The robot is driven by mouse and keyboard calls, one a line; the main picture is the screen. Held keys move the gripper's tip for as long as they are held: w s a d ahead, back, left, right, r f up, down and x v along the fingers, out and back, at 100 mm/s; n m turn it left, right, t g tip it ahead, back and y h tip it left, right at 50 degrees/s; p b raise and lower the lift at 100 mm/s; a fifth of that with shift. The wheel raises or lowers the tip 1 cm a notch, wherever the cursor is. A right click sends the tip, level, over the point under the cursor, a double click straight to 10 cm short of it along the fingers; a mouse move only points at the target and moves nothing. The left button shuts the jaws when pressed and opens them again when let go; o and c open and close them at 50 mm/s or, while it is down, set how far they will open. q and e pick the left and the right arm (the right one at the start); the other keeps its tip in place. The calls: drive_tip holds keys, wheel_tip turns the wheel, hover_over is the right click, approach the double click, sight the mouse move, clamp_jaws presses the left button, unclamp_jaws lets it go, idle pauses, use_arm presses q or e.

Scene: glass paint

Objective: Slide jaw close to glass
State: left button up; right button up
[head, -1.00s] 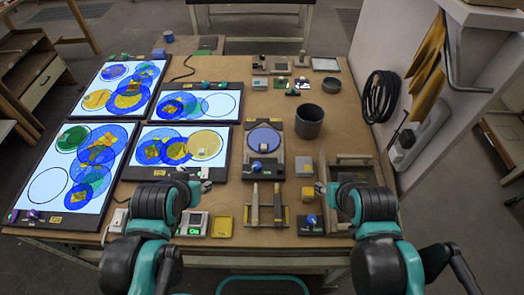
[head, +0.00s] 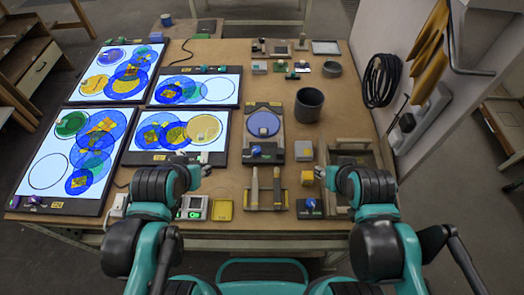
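A blue round glass (head: 263,124) lies on a grey holder (head: 276,106) on a board at the table's middle. A dark jaw block (head: 272,153) with a blue knob (head: 256,150) sits at the near side of the glass; whether it touches the rim is too small to tell. My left gripper (head: 203,171) is to the left and nearer, by the lower light panel. My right gripper (head: 324,176) is to the right and nearer, beside a yellow block (head: 307,178). Both are apart from the jaw. Their fingers are too small to read.
Light panels (head: 229,143) with coloured discs fill the left side. A dark cup (head: 308,104) stands right of the glass. A wooden tray (head: 343,148) lies at right, partly hidden by my arm.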

drive_tip(key=shift+o, duration=0.9)
drive_tip(key=n+g+p, duration=0.5)
drive_tip(key=n+g, duration=0.2)
drive_tip(key=n, duration=1)
hover_over(280, 151)
drive_tip(key=shift+d+f, duration=0.2)
drive_tip(key=shift+f, duration=0.5)
drive_tip(key=shift+w+a+f+n, duration=0.1)
drive_tip(key=shift+a+f+n, duration=0.15)
drive_tip(key=shift+n, duration=0.15)
drive_tip(key=shift+f, duration=0.3)
wheel_tip(280, 151, down, 7)
drive_tip(key=shift+f+b, duration=0.2)
drive_tip(key=shift+b, duration=0.95)
